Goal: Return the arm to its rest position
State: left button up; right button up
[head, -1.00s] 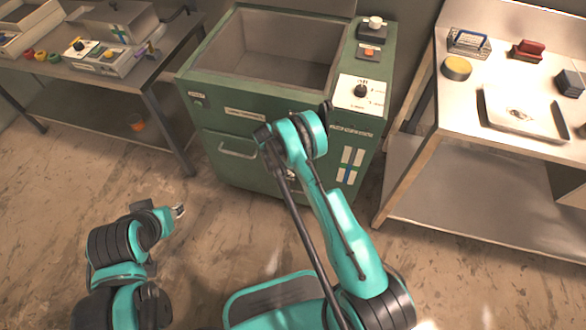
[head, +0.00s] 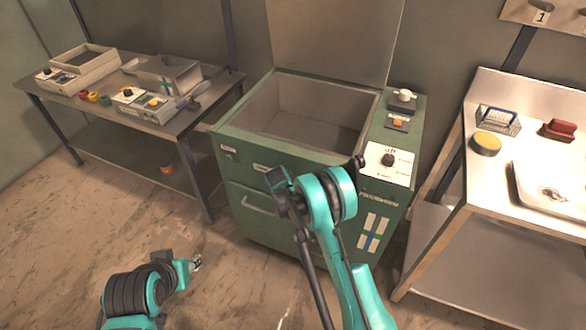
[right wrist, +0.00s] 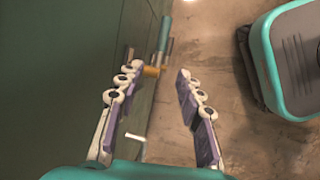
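My right arm (head: 328,200) is bent in front of the green vacuum chamber (head: 236,140), with its elbow at the front panel in the head view. Its gripper is hidden there. In the right wrist view my right gripper (right wrist: 158,82) has its fingers spread, with nothing held between them. The chamber's green front (right wrist: 50,80) is beside its left finger, and a small orange-brown piece shows behind the fingertips. My left gripper (head: 196,262) is low over the floor at the lower left, too small to read its fingers.
The chamber's lid (head: 335,40) stands open. A bench (head: 215,85) with trays and boxes is on the left. Floor (head: 60,220) is clear at lower left.

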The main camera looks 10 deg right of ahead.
jog(key=s+d+r+m+t+y, duration=0.15)
jog(key=s+r, duration=0.25)
jog(key=r, duration=0.8)
jog(key=s+r+m+t+y, duration=0.1)
jog(key=s+r+m+t, duration=0.3)
jog(key=r, duration=0.8)
jog(key=s+r+m+t+y, duration=0.1)
jog(key=s+r+m, duration=0.1)
jog(key=s, duration=0.7)
jog(key=s+r+m+t+y, duration=0.1)
jog(key=s+r+m, duration=0.2)
jog(key=s, duration=0.7)
jog(key=shift+a+r, duration=0.15)
jog(key=shift+r, duration=0.25)
